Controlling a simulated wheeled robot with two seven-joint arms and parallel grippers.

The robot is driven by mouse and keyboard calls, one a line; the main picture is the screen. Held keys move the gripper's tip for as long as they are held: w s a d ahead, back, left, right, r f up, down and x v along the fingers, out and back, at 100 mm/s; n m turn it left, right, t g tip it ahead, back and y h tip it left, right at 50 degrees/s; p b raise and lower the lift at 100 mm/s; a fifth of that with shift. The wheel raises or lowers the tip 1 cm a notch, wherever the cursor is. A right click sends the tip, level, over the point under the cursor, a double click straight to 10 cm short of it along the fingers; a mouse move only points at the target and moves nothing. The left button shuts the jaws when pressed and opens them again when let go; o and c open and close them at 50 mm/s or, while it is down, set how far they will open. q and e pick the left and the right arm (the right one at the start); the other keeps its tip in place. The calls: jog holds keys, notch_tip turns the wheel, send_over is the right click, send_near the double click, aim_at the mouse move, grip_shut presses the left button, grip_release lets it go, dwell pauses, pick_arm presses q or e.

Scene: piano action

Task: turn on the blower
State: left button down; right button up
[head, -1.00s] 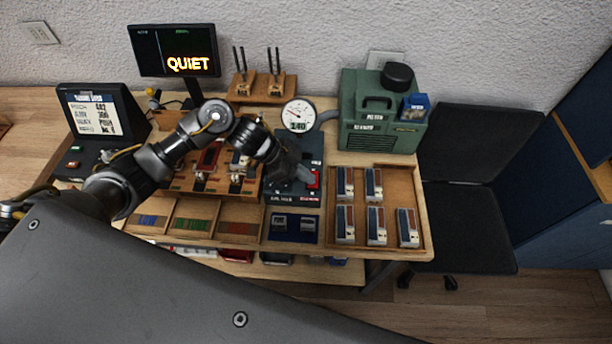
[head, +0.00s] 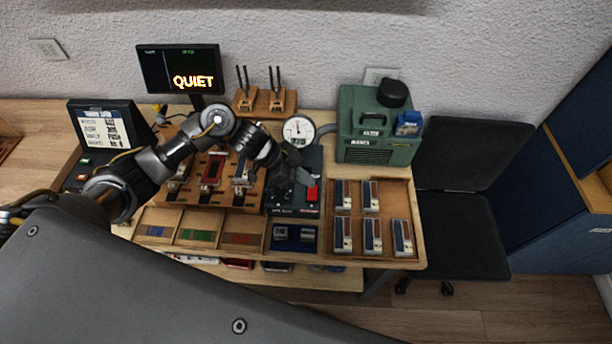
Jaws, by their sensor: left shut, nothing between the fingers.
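The green blower box (head: 377,137) stands at the back right of the bench, with a black round cap on top and a grey hose toward a round dial gauge (head: 298,130). The gauge needle points up; its digits are too small to read surely. A dark panel (head: 294,209) in front of the gauge carries a red switch (head: 313,190). My left gripper (head: 303,178) is shut and empty, just above and left of the red switch; I cannot tell whether it touches it. My right gripper is not in view.
A tray (head: 414,184) with several block-like pieces lies right of the panel. A wooden rack (head: 212,192) with several parts is on the left. A monitor (head: 180,70) reading QUIET and a text screen (head: 104,127) stand behind. A black chair (head: 455,230) is at right.

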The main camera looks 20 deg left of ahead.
pick_arm(q)
jog(key=s+b+v, duration=0.1)
jog(key=b+v, duration=0.2)
jog(key=v, duration=0.6)
jog(key=shift+s+a+r, duration=0.2)
jog(key=shift+s+r, duration=0.05)
jog(key=shift+s, duration=0.05)
